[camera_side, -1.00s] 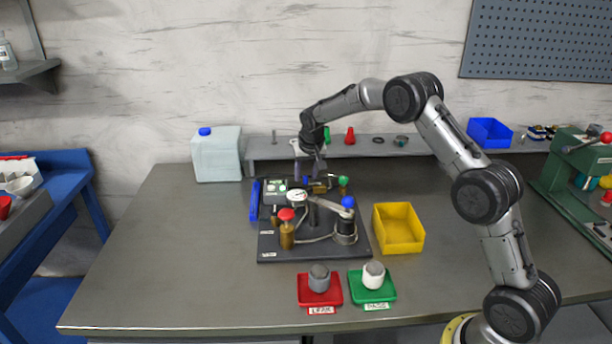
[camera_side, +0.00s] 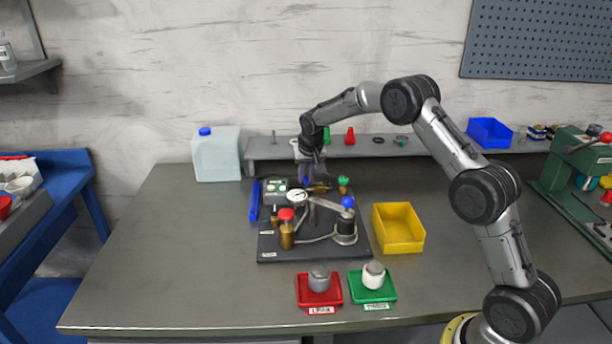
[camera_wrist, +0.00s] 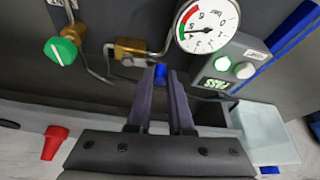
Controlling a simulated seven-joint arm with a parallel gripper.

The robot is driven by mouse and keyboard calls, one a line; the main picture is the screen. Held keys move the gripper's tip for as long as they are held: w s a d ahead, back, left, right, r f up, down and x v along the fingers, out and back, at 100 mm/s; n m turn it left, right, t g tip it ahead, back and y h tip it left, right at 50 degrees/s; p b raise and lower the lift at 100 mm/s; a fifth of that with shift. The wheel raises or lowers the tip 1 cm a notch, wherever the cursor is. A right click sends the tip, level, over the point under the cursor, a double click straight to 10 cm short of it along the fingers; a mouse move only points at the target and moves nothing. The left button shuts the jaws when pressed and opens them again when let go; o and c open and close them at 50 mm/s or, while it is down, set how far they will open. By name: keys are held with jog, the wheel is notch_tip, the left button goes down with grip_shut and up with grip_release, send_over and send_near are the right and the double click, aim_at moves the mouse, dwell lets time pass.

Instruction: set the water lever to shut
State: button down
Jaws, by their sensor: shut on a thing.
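The water lever (camera_wrist: 160,72) is a small blue handle by the brass valve (camera_wrist: 130,48) at the back of the dark test rig (camera_side: 267,247). In the wrist view only a bit of blue shows at my fingertips; the rest is hidden. My gripper (camera_wrist: 168,76) points down at the rig's back edge, its two fingers close together and shut on the blue lever. In the side view my gripper (camera_side: 308,180) is low beside the brass valve (camera_side: 319,188), with a little blue showing at the tips. The lever's exact angle is hard to tell.
A gauge (camera_wrist: 207,25), a lit panel (camera_wrist: 220,85) and a green knob (camera_wrist: 62,52) are close to my fingers. A raised shelf (camera_side: 262,152) runs behind. A red-knobbed valve (camera_side: 287,232), a yellow bin (camera_side: 398,232) and red and green trays (camera_side: 320,299) are nearer the front.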

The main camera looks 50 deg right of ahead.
jog(key=shift+s+n, duration=0.1)
jog(key=shift+n, duration=0.2)
jog(key=n, duration=0.1)
jog(key=s+n+y, duration=0.1)
jog(key=n, duration=0.1)
jog(key=n+t, duration=0.1)
jog(key=shift+s+a+y, duration=0.3)
jog(key=shift+y, duration=0.1)
jog(key=n, duration=0.1)
jog(key=s+n+y, duration=0.1)
jog(key=n, duration=0.3)
jog(key=shift+s+y, duration=0.25)
jog(key=shift+y, duration=0.15)
jog(key=n, duration=0.1)
jog(key=n+y, duration=0.1)
jog(key=s+n, duration=0.1)
jog(key=shift+s+d+n+g, duration=0.1)
jog(key=shift+d+n+g, duration=0.15)
jog(key=shift+n+g, duration=0.05)
jog(key=shift+s+d+n+g+y, duration=0.2)
jog(key=shift+n+y, duration=0.1)
jog(key=shift+n, duration=0.45)
jog(key=shift+s+d+n+g+y, duration=0.2)
jog(key=shift+n+y, duration=0.1)
jog(key=shift+n, duration=0.5)
jog(key=shift+s+d+n+g+y, duration=0.1)
jog(key=shift+s+n+g+y, duration=0.15)
jog(key=shift+n, duration=0.5)
jog(key=c, duration=0.8)
grip_release()
